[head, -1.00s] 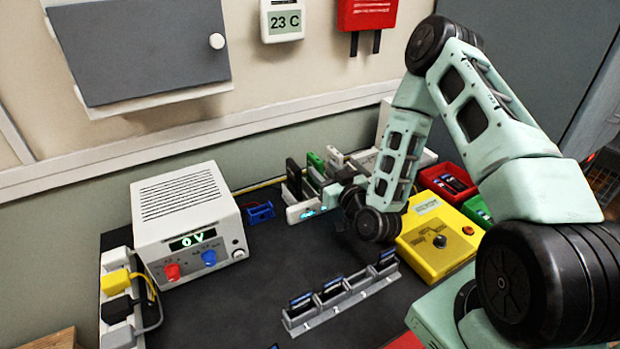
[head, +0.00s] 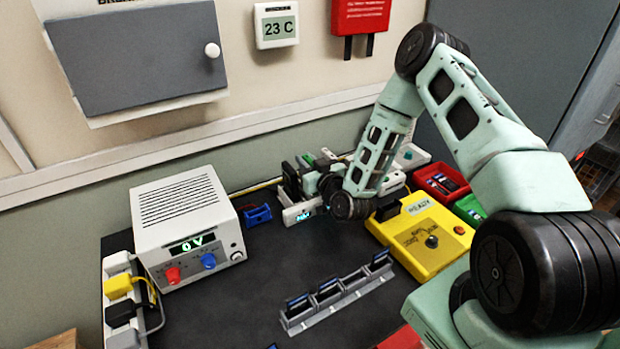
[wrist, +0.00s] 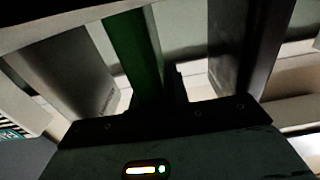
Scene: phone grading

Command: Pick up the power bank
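A narrow rack (head: 296,214) with a lit teal display on its front stands at the back of the dark bench. Thin upright devices stand in it, among them a black one and a green one (head: 309,158). I cannot tell for sure which is the power bank; the green slab (wrist: 135,50) is the likeliest. My gripper (wrist: 152,40) is open in the wrist view, with a finger on each side of the green slab and visible gaps on both sides. In the head view my wrist covers part of the rack, and my fingertips are mostly hidden.
A yellow box (head: 425,240) with knobs stands right of the rack, with red (head: 441,182) and green bins behind it. A grey slotted holder (head: 335,300) lies in front. A white power supply (head: 187,225) and a small blue holder (head: 257,215) stand left. The middle bench is clear.

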